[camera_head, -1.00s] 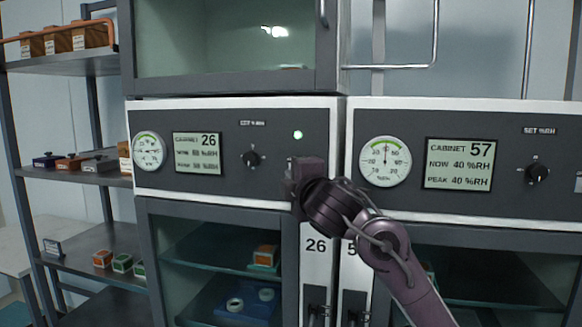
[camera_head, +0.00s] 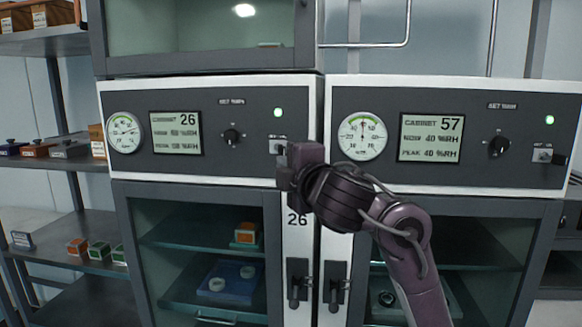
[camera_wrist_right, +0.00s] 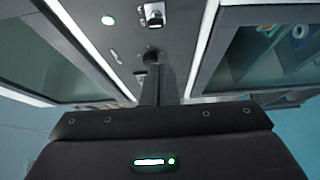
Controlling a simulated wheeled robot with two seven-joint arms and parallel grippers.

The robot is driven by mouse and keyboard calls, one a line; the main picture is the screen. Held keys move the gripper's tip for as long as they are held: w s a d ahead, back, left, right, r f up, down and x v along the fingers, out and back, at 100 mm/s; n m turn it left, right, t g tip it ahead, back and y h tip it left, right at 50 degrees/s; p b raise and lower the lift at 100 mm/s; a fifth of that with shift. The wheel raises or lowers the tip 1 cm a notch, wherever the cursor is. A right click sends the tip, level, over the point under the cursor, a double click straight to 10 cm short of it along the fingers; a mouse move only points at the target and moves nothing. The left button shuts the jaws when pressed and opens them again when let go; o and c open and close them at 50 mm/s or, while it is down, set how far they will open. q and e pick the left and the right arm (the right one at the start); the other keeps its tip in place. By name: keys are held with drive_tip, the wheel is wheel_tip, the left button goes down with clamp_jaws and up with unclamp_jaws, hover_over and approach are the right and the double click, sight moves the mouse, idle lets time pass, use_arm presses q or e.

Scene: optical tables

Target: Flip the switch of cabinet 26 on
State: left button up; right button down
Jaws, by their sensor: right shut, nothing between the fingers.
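Cabinet 26's grey control panel (camera_head: 215,165) is left of centre in the head view. Its small silver switch (camera_head: 277,147) sits below a lit green lamp (camera_head: 278,112), partly covered by my right gripper. In the right wrist view the switch (camera_wrist_right: 154,14) and the lamp (camera_wrist_right: 108,20) show near the top; I cannot tell which way the switch is set. My right gripper (camera_head: 291,168) is shut and empty, in front of the panel's lower right corner, just below and right of the switch. Its fingers (camera_wrist_right: 151,80) point at the panel; contact cannot be told. My left gripper is out of view.
Cabinet 26 also has a knob (camera_head: 232,137), a display (camera_head: 176,133) and a gauge (camera_head: 124,132). Cabinet 57's panel (camera_head: 450,172) adjoins on the right. Door handles (camera_head: 297,284) stick out below. A shelf rack (camera_head: 62,165) stands at the left.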

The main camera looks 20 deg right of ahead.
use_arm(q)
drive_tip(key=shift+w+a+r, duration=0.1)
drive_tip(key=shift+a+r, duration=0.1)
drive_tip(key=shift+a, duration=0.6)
use_arm(e)
drive_tip(key=shift+s+a+r, duration=0.1)
drive_tip(key=shift+s+a, duration=0.1)
drive_tip(key=shift+s, duration=0.65)
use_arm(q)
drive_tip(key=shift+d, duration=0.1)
use_arm(e)
drive_tip(key=shift+a, duration=0.1)
